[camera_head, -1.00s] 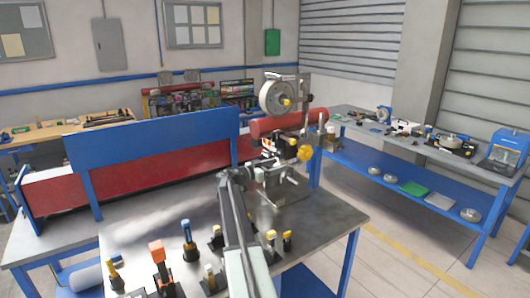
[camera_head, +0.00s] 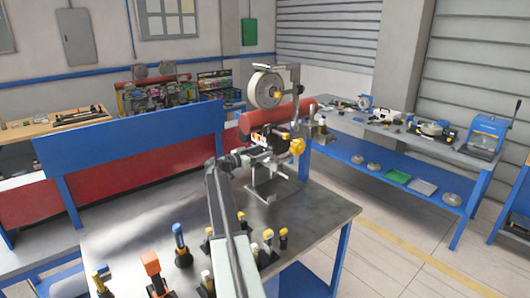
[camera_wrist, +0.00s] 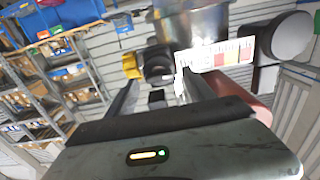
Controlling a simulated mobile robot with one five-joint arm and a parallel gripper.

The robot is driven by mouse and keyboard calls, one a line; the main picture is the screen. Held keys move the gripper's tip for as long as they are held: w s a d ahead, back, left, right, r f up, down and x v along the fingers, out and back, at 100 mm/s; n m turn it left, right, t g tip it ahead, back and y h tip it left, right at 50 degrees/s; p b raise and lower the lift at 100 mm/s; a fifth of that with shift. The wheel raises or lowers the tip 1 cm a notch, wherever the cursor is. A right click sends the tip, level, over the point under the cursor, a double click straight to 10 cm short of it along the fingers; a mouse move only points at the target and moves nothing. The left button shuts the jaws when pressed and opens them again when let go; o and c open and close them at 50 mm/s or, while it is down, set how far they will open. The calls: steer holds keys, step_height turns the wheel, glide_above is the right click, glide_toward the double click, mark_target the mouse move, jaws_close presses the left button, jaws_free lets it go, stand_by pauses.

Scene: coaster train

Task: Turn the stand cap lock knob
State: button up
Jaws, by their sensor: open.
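The stand (camera_head: 262,178) rises from the metal table, with a grey wheel (camera_head: 264,88) at its top and a red cylinder behind it. A yellow lobed knob (camera_head: 297,145) sits on the stand's right side; a smaller yellow knob (camera_head: 277,93) is at the wheel's hub. I cannot tell which one is the cap lock knob. My gripper (camera_head: 268,157) is open beside the stand, left of and slightly below the lobed knob. In the wrist view a yellow knob (camera_wrist: 131,66) and a dark round part lie beyond my open fingers (camera_wrist: 160,90).
Several upright tools with yellow, orange and blue tops, including an orange one (camera_head: 150,262), stand along the table's front. A blue-and-red bench (camera_head: 130,140) stands behind left. A side bench (camera_head: 400,140) with equipment stands right. The floor (camera_head: 390,250) between is clear.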

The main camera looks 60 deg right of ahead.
steer(key=shift+x, duration=0.9)
jaws_close()
